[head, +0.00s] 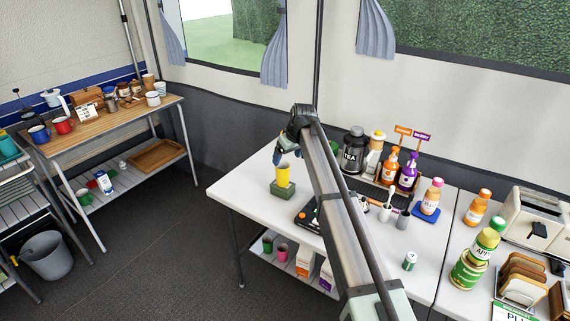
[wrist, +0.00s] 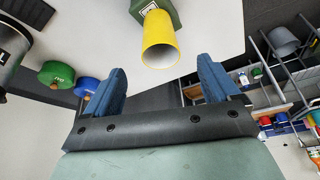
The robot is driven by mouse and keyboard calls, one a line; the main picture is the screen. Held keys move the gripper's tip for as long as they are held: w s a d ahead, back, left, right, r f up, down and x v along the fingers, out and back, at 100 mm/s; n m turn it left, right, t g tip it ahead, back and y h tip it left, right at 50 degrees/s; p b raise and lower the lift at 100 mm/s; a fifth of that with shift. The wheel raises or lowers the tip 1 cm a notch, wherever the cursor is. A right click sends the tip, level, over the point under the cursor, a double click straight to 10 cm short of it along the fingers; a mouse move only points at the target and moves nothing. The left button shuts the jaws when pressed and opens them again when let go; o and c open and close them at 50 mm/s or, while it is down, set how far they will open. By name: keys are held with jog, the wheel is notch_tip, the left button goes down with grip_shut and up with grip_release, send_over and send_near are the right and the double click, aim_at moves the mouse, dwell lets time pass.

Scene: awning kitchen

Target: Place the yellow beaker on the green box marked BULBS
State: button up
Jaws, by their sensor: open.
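The yellow beaker (head: 283,177) stands upright on the green box (head: 282,191) near the left end of the white table. In the wrist view, the beaker (wrist: 160,42) shows its open rim, with the green box (wrist: 172,14) behind its base. A pale label is on the box, but I cannot read it. My gripper (wrist: 162,84) is open and empty, with its blue fingers spread wide and the beaker ahead of the gap. In the head view my gripper is above the beaker, partly hidden by my arm. The fingers appear clear of the beaker.
A dark canister (head: 354,152), pump bottles (head: 389,166) and a black device (head: 309,216) stand on the white table (head: 245,187) to the right of the box. Green (wrist: 56,75) and blue (wrist: 86,87) round items show left in the wrist view. The tabletop's left end is clear.

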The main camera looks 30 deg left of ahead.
jog(key=v, duration=0.3)
